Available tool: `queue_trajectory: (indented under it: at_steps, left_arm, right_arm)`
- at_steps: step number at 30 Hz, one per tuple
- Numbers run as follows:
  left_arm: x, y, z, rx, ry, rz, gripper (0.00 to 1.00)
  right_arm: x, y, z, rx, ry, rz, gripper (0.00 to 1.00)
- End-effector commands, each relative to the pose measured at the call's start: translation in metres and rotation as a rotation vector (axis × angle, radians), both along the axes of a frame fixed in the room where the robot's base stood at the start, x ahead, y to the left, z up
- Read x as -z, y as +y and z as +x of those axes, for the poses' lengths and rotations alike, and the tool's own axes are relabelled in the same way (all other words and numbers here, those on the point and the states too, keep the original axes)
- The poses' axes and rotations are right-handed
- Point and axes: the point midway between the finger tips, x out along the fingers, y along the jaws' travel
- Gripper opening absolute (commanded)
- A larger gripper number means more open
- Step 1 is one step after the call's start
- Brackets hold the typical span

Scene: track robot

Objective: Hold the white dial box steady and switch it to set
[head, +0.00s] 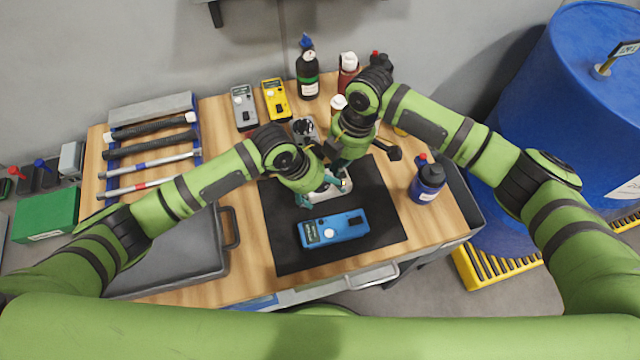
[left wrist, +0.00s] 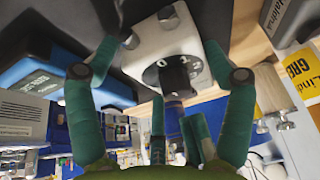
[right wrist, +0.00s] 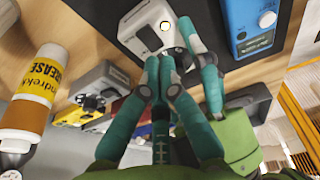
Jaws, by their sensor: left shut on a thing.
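The white dial box (head: 331,194) stands on the black mat (head: 283,253), mostly hidden by my grippers in the head view. In the left wrist view the white dial box (left wrist: 158,42) shows a dark dial knob (left wrist: 176,74) with markings around it; I cannot tell which the knob points to. My left gripper (left wrist: 165,70) is shut on the box, one finger on each side. My right gripper (right wrist: 158,62) is close to the box, fingertips near each other. The knob is hidden in the right wrist view, so I cannot tell whether the fingertips touch it.
A blue meter (head: 333,229) lies on the mat just in front of the box. Grey (head: 243,106) and yellow (head: 276,98) meters and several bottles stand behind. A blue bottle (head: 427,183) stands right of the mat. A dark case (head: 180,255) lies to the left.

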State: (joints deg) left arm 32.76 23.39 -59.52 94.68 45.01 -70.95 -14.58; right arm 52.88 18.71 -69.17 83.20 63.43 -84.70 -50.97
Motion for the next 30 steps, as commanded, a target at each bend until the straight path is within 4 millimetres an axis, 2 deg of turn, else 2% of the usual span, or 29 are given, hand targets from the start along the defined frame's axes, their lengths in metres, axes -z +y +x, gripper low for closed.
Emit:
queue_trajectory:
  at_steps: [15, 30]
  left_arm:
    - [0.004, 0.001, -0.003, 0.001, 0.009, 0.007, 0.29]
    - [0.004, 0.002, -0.004, 0.002, 0.010, 0.008, 0.29]
  right_arm:
    - [0.001, 0.000, 0.000, 0.001, 0.000, 0.000, 0.00]
    - [0.016, 0.000, 0.000, 0.001, 0.002, -0.001, 0.00]
